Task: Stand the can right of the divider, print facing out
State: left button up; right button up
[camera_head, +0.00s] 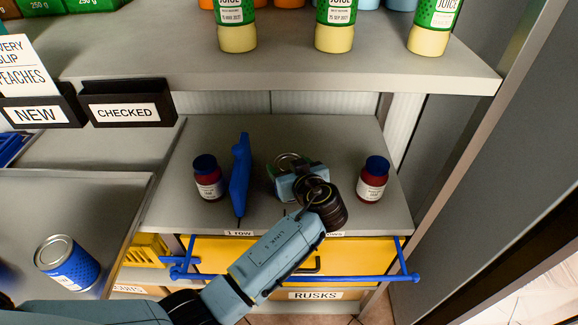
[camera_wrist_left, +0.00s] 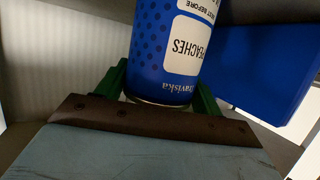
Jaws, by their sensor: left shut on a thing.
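The blue can (camera_wrist_left: 172,50) with a white PEACHES label is between the green fingers of my left gripper (camera_wrist_left: 160,88), which is shut on it. In the wrist view the label faces the camera and its print reads upside down. In the head view my left gripper (camera_head: 292,174) is over the shelf and hides most of the can; its round metal top (camera_head: 287,159) shows behind it. The blue divider (camera_head: 240,178) stands to the left, apart from the gripper; it also shows in the wrist view (camera_wrist_left: 265,65). I cannot tell whether the can touches the shelf.
Dark red jars with blue lids stand left of the divider (camera_head: 208,178) and at the shelf's right (camera_head: 372,179). An upper shelf (camera_head: 290,66) holds juice bottles. A yellow drawer (camera_head: 230,253) with blue rails is below. Another blue can (camera_head: 68,262) stands lower left.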

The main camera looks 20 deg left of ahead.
pick_arm(q)
jog(key=shift+r, duration=0.15)
jog(key=o, duration=1.3)
jog(key=v, duration=1.2)
jog(key=shift+s, duration=0.1)
